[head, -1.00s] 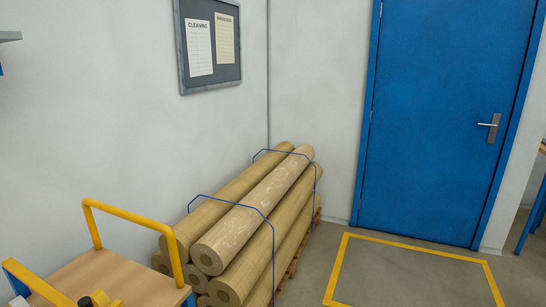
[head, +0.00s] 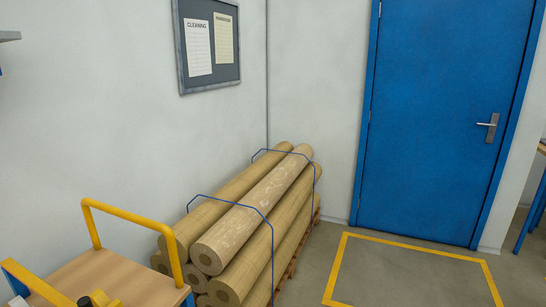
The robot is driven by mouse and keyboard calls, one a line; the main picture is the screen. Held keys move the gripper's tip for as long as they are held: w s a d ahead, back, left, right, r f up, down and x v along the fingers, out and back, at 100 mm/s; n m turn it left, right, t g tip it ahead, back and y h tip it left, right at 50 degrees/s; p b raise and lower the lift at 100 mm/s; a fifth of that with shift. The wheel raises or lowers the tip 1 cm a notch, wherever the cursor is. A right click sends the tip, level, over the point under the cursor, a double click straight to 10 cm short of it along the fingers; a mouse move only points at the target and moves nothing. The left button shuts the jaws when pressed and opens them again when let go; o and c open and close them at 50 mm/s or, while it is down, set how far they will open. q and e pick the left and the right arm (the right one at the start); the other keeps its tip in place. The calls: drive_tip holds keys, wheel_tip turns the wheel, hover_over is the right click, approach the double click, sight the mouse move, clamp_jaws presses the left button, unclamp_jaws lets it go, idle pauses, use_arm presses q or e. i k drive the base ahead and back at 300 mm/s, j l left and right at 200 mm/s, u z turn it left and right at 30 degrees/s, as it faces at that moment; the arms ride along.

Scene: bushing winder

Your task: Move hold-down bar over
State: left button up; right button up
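I cannot make out a hold-down bar in the head view. Neither of my grippers shows in this view, so I cannot see whether they hold anything.
A cart (head: 112,276) with a wooden top and yellow handles stands at the lower left, with small items at its front edge. Strapped brown tubes (head: 240,225) are stacked by the wall. A notice board (head: 208,45) hangs above. Yellow-marked floor (head: 408,272) lies clear before the closed blue door (head: 440,110).

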sight(50, 295)
drive_tip(key=u, duration=1.25)
